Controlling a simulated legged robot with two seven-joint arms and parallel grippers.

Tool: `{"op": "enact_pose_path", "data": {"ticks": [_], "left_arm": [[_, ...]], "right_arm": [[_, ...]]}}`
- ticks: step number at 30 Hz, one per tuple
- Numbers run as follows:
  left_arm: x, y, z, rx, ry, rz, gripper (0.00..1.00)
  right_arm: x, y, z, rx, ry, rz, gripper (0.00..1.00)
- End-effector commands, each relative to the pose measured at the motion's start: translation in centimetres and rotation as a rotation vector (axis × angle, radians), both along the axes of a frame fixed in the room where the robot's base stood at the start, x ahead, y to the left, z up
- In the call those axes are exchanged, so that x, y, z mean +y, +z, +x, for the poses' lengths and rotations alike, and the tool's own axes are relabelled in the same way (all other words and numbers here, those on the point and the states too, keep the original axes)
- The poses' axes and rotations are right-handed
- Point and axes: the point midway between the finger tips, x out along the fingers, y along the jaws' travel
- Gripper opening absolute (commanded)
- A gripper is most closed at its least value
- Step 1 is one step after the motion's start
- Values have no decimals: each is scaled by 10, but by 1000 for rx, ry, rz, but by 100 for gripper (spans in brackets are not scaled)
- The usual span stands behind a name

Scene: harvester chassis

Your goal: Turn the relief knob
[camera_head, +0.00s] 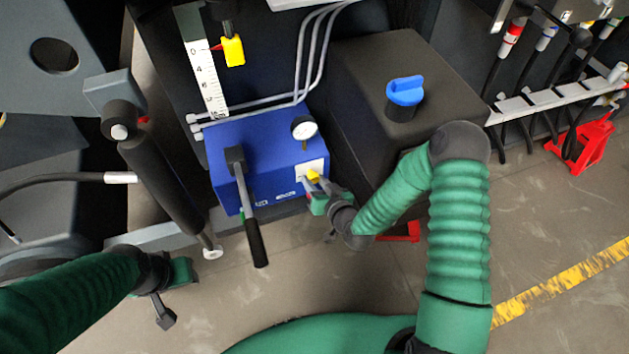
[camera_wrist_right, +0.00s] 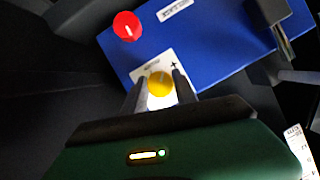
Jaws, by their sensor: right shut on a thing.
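The yellow relief knob (camera_head: 313,175) sits on a white label plate on the front of the blue pump box (camera_head: 240,150). My right gripper (camera_head: 317,182) is at the knob, its fingers partly hidden by its own body in the head view. In the right wrist view the knob (camera_wrist_right: 160,84) is between the two fingers (camera_wrist_right: 160,92), which are shut on it. A plus mark shows on the white plate (camera_wrist_right: 172,66). My left gripper (camera_head: 168,310) hangs low at the left, away from the box; its finger opening is too unclear to tell.
A lever with a black handle (camera_head: 256,240) sticks out of the box front, left of the knob. A gauge (camera_head: 304,128) sits on top. A red round part (camera_wrist_right: 127,26) shows in the wrist view. A dark tank with a blue cap (camera_head: 405,92) stands to the right.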

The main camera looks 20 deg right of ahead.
Motion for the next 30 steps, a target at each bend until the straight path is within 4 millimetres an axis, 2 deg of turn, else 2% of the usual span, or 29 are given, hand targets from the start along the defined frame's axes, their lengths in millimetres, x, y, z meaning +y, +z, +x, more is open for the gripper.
{"op": "enact_pose_path", "data": {"ticks": [1,6,14,17,20,26,29,30], "left_arm": [[0,0,0,0,0,0,36],[0,0,0,0,0,0,36],[0,0,0,0,0,0,36],[0,3,0,0,0,0,36],[0,9,0,0,0,0,36],[0,21,0,0,0,0,36],[0,36,0,0,0,0,36],[0,54,0,1,0,0,36]], "right_arm": [[-1,1,1,-2,-3,-1,37],[-1,0,0,-2,-2,-2,55],[-1,1,0,-1,-2,-2,55],[-2,4,-8,1,-1,-2,55],[-5,12,-25,3,-3,-3,55],[-14,33,-79,6,-2,-2,55],[-18,47,-107,6,-3,1,55],[-19,55,-113,8,-4,2,55]]}}
